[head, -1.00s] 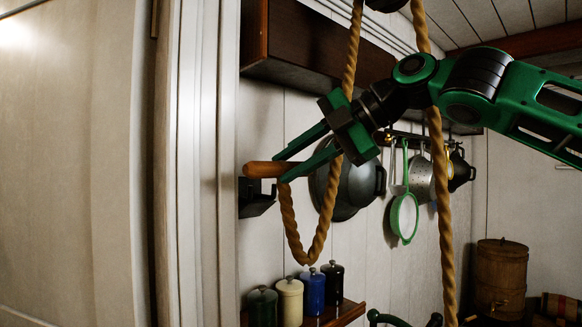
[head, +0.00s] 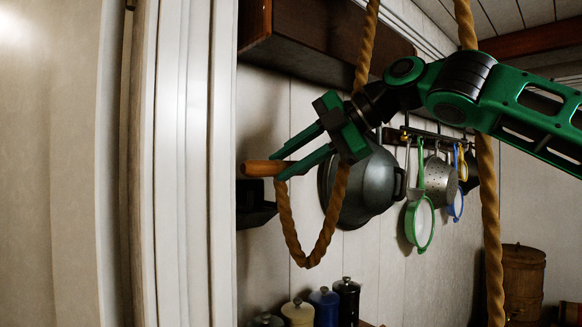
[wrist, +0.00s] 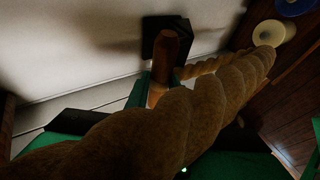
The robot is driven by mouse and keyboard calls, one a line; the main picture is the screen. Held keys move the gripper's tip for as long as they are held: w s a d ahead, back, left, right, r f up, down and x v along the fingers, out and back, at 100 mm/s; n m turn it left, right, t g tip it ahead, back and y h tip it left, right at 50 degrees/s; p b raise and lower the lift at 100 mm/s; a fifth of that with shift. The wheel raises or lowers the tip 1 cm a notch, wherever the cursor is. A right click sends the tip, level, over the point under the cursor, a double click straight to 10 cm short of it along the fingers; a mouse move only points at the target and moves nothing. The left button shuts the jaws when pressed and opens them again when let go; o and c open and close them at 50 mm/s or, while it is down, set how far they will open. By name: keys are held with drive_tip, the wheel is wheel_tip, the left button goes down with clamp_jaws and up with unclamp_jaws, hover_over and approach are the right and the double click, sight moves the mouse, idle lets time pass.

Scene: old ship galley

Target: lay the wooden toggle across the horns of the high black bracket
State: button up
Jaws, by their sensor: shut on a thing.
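My gripper (head: 277,168) is shut on the wooden toggle (head: 256,168), a brown rod pointing left and roughly level. A thick tan rope (head: 324,232) loops down from the toggle and back up past my gripper. The black bracket (head: 254,211) is on the wall just below the toggle, with a gap between them, partly cut off by the white post. In the wrist view the toggle (wrist: 168,62) stands out past my gripper (wrist: 155,92) and overlaps the dark bracket (wrist: 164,26). The rope covers much of that view. The bracket's horns are hard to make out.
A white post (head: 180,160) stands close on the left. A dark wooden cupboard (head: 300,45) is above. A dark pan (head: 365,185) and strainers (head: 420,222) hang behind my arm. Several canisters (head: 298,312) stand below. A second rope length (head: 488,200) hangs at right.

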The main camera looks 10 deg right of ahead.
drive_tip(key=w+a, duration=0.1)
drive_tip(key=w, duration=0.1)
drive_tip(key=w+a+f, duration=0.1)
drive_tip(key=w+a, duration=0.2)
drive_tip(key=w, duration=0.2)
drive_tip(key=shift+a+f, duration=0.15)
drive_tip(key=shift+a, duration=0.25)
drive_tip(key=shift+d+f, duration=0.1)
drive_tip(key=shift+f, duration=1.7)
